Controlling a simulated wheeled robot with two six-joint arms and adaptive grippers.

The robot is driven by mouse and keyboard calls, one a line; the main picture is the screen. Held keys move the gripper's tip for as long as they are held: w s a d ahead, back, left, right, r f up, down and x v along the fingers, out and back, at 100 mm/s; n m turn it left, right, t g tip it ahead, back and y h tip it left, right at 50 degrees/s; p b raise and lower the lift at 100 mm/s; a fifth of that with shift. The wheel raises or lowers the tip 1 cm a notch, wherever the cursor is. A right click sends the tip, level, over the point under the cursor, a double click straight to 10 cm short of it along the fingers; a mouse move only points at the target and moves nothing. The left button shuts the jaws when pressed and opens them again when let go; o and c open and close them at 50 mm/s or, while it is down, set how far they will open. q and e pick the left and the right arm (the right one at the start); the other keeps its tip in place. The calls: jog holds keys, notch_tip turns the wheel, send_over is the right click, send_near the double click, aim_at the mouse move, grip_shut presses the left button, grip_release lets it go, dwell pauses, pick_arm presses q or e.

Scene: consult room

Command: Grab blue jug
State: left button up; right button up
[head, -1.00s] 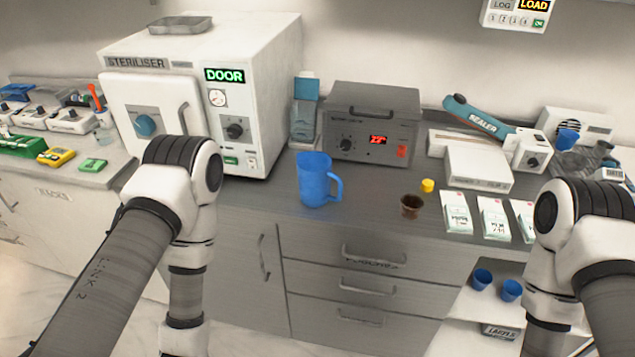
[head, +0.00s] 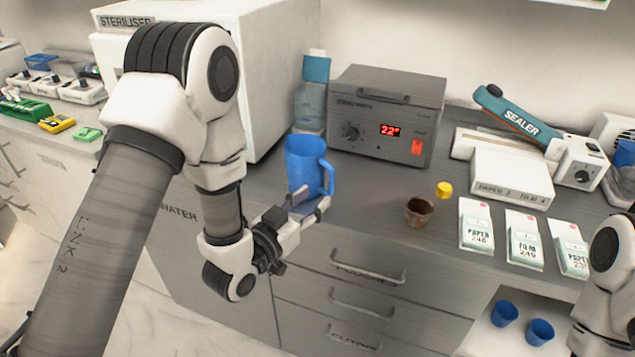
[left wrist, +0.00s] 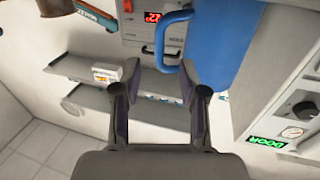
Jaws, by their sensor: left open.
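The blue jug (head: 307,163) stands upright on the grey counter near its front edge, with its handle on the right side. My left gripper (head: 308,203) is open, low in front of the jug, with its fingertips close to the jug's lower part and handle. In the left wrist view the jug (left wrist: 222,45) is at the upper right, with its handle over the space ahead of the open fingers (left wrist: 160,85). Nothing is between the fingers. I cannot tell whether a fingertip touches the jug. My right gripper is out of view; only part of my right arm shows.
A water bottle (head: 312,92) stands behind the jug, the steriliser (head: 270,70) to its left and a grey heater box (head: 386,115) behind right. A brown cup (head: 419,211), a yellow cap (head: 443,189) and paper packs (head: 476,224) lie to the right.

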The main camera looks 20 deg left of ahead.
aim_at(330, 186)
pick_arm(q)
jog(key=shift+w+d+r, duration=0.15)
jog(key=shift+w+r, duration=0.1)
jog(key=shift+w, duration=0.3)
jog(key=x, duration=0.2)
jog(key=p+x, duration=0.1)
jog(key=f+p+x, duration=0.1)
jog(key=x, duration=0.1)
jog(key=shift+w+d, duration=0.2)
jog(key=shift+w, duration=0.4)
grip_shut()
